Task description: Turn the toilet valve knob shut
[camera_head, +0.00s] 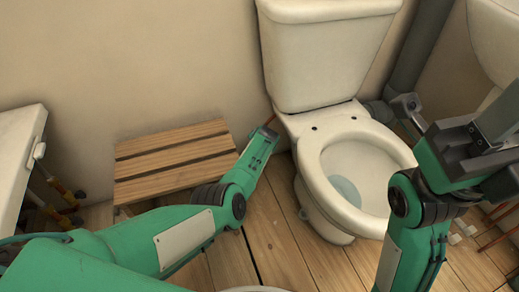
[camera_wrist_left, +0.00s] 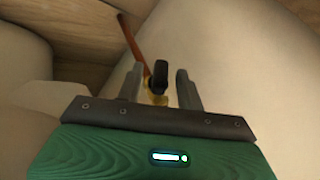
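The toilet valve knob (camera_wrist_left: 161,73) is small and black, on a brass valve body (camera_wrist_left: 157,88) with a copper pipe (camera_wrist_left: 130,36) beyond it. In the left wrist view the knob shows between the two fingers of my left gripper (camera_wrist_left: 160,82), with a gap on each side. The fingers are apart; I see no contact. In the head view my left gripper (camera_head: 267,133) reaches down beside the left side of the toilet (camera_head: 322,175), and the knob is hidden there. My right gripper (camera_head: 455,112) is raised at the right of the toilet bowl, fingers apart and empty.
The toilet tank (camera_head: 325,55) stands against the wall, close behind my left gripper. A slatted wooden stool (camera_head: 172,150) stands to the left, near my left forearm. A white cabinet (camera_head: 18,160) is at the far left, and a grey pipe (camera_head: 417,45) is behind the toilet.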

